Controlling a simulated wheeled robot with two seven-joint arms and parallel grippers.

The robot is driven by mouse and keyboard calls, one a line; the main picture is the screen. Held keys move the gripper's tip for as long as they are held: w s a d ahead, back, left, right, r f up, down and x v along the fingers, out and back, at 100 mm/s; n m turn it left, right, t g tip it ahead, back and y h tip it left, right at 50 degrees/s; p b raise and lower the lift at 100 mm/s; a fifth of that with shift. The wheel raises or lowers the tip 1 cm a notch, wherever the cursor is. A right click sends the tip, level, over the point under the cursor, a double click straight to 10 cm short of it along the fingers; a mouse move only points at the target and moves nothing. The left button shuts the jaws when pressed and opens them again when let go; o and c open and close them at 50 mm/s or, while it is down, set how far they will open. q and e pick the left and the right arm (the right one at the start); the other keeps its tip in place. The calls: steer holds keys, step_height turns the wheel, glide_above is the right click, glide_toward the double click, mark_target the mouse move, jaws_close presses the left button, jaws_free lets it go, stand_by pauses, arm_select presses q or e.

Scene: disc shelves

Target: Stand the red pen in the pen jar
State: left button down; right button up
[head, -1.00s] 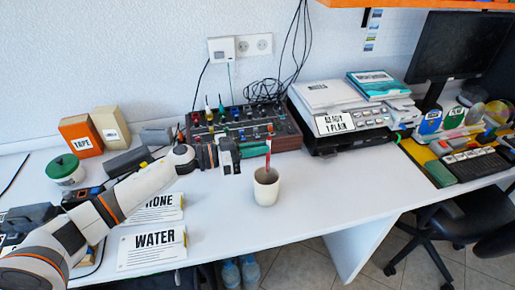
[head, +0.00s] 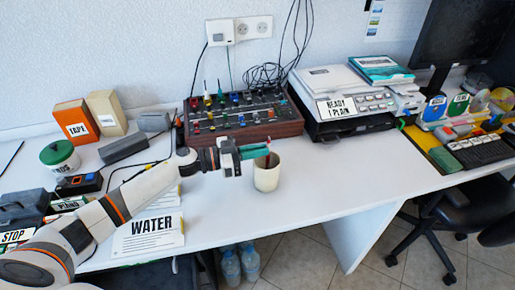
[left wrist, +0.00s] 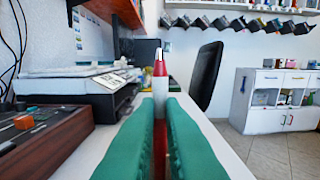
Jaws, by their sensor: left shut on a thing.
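The pen jar (head: 266,178) is a cream cup standing on the white desk near its front edge, in the head view. In the left wrist view the red pen (left wrist: 160,68) stands upright between the green fingers (left wrist: 158,105), with a white tip and white band. My right gripper is not in view.
A mixer panel (head: 245,120) with knobs stands behind the gripper. A printer (head: 345,105) is at the back right. A white WATER sheet (head: 148,235) lies to the left of the jar. The desk right of the jar (head: 350,178) is clear.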

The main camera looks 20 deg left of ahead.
arm_select(q)
steer(key=c, duration=1.5)
jaws_free()
steer(key=shift+o, duration=0.2)
steer(key=b+v, duration=0.1)
steer(key=v, duration=1.1)
